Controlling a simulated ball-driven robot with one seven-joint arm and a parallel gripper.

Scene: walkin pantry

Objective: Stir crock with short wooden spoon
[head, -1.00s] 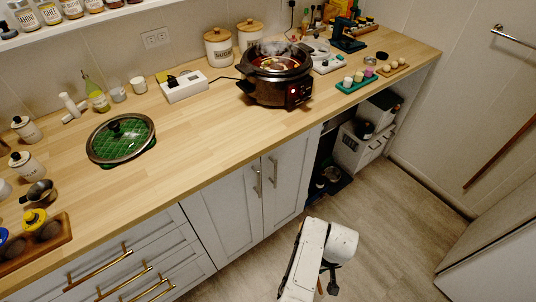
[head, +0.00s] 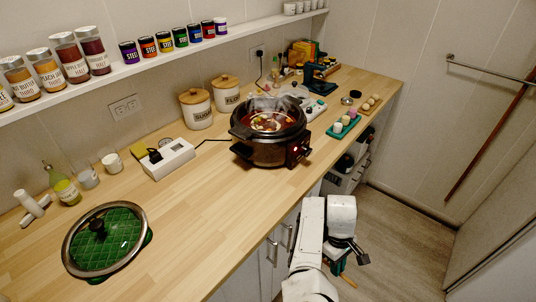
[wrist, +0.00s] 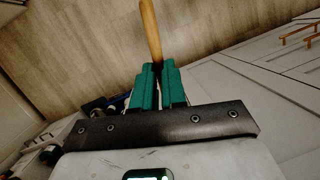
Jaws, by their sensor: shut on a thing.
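The crock (head: 268,145) is a dark slow cooker standing open on the wooden counter, with steam over reddish contents and a red light on its front. My gripper (head: 338,268) hangs low in front of the counter, below and to the right of the crock. In the wrist view, the green fingers of my gripper (wrist: 157,85) are shut on the short wooden spoon (wrist: 151,30). Its light wooden shaft sticks out beyond the fingertips. The spoon's bowl is not visible in either view.
A glass lid (head: 105,240) lies on a green mat at the left. A white power box (head: 168,158) and two canisters (head: 196,108) stand left of and behind the crock. A teal tray (head: 343,126) with small cups is at its right. Counter room is clear between lid and crock.

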